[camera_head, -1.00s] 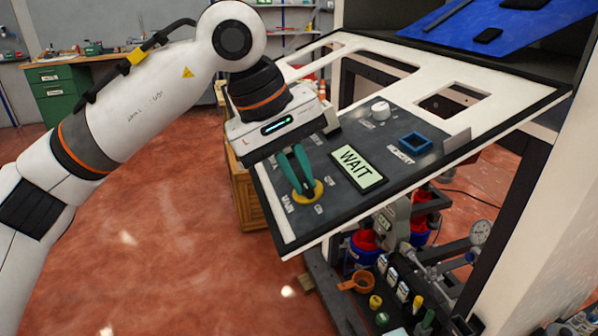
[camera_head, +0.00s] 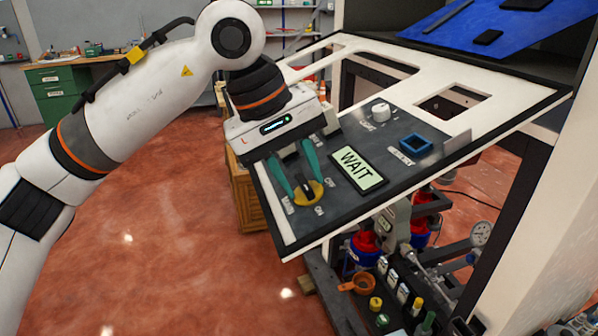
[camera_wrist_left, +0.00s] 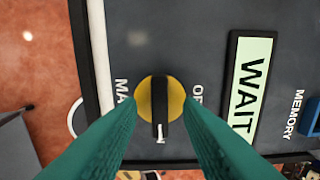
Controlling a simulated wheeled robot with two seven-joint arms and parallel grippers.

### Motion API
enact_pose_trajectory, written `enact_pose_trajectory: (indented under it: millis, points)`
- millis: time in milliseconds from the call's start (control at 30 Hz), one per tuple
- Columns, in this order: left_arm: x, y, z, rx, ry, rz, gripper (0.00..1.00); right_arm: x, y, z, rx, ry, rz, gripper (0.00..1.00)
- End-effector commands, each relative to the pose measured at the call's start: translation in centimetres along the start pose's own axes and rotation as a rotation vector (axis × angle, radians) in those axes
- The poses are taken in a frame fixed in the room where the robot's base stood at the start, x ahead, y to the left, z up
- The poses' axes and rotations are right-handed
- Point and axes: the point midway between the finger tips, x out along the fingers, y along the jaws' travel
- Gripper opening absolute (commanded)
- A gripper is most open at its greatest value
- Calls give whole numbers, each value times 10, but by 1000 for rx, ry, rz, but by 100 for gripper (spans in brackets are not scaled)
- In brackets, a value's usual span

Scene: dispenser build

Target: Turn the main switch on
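The main switch (camera_head: 309,193) is a black knob on a yellow disc on the sloping dark panel. It also shows in the left wrist view (camera_wrist_left: 159,100), where the knob's white-marked end points down to the ON label, which it partly covers; OFF is at its right. My left gripper (camera_head: 304,185) is over the switch with its green fingers spread. In the left wrist view the fingertips are on both sides of the yellow disc, with gaps to the black knob. My right gripper is not in view.
A display (camera_head: 358,168) reading WAIT is just right of the switch. A white knob (camera_head: 380,111) and a blue square frame (camera_head: 415,144) are farther up the panel (camera_head: 335,213). Bottles and a gauge (camera_head: 480,233) are below the panel.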

Motion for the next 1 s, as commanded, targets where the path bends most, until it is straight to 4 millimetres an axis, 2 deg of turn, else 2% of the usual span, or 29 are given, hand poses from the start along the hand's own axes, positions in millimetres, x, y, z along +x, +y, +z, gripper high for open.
enact_pose_trajectory:
  millis: [133,400,533,700,1000]
  points:
    - [-20,0,0,-1,-4,-3,33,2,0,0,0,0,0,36]
    - [-79,0,0,0,-4,-3,33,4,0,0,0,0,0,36]
    - [-101,0,0,0,-2,-3,33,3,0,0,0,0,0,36]
    - [-115,0,0,1,-2,-1,33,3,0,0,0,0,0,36]
    - [-118,0,0,1,0,-1,33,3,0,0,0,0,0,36]
